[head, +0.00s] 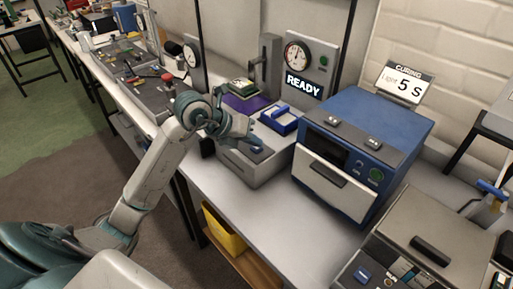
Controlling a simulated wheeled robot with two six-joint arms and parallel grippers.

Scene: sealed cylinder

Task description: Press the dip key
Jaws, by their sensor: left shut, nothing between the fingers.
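A grey dip station (238,167) stands on the bench near the middle of the head view. A small blue key (257,150) shows on its dark front panel and is probably the dip key; no label is readable. My left gripper (252,139) is shut and empty. Its fingertips are right over the key and partly hide it. I cannot tell whether they touch it. A READY display (303,86) is lit behind the station, below a round gauge (297,55). My right gripper is not in view.
A blue-handled tray (279,120) and a purple block (243,103) sit behind the key. A yellow bin (225,232) is below the bench.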

